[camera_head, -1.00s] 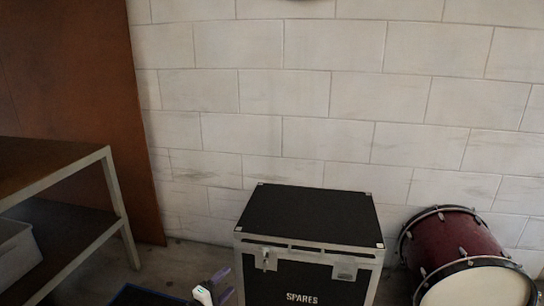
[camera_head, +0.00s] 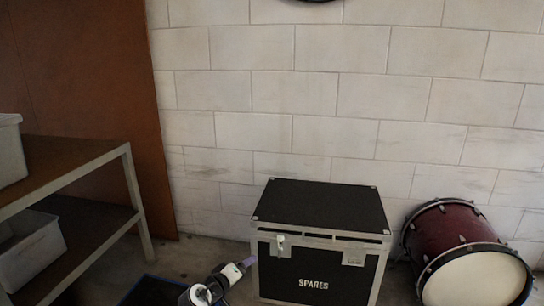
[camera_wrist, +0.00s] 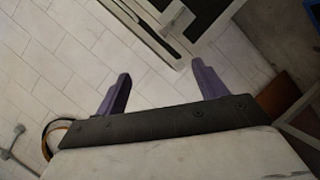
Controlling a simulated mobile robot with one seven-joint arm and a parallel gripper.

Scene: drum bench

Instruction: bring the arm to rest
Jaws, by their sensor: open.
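My gripper (camera_head: 249,262) shows low in the head view, with part of my white and dark arm behind it. Its purple fingers are close to the left side of the black SPARES case (camera_head: 318,206); I cannot tell whether they touch it. In the wrist view my gripper (camera_wrist: 160,78) has its two purple fingers wide apart, with nothing between them but pale block wall behind.
A shelf unit (camera_head: 133,186) with grey bins (camera_head: 32,252) stands at the left, before a brown panel (camera_head: 120,60). A dark red drum (camera_head: 455,235) lies right of the case. A blue-edged dark item (camera_head: 152,292) is on the floor. Pale block wall (camera_head: 300,130) closes the back.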

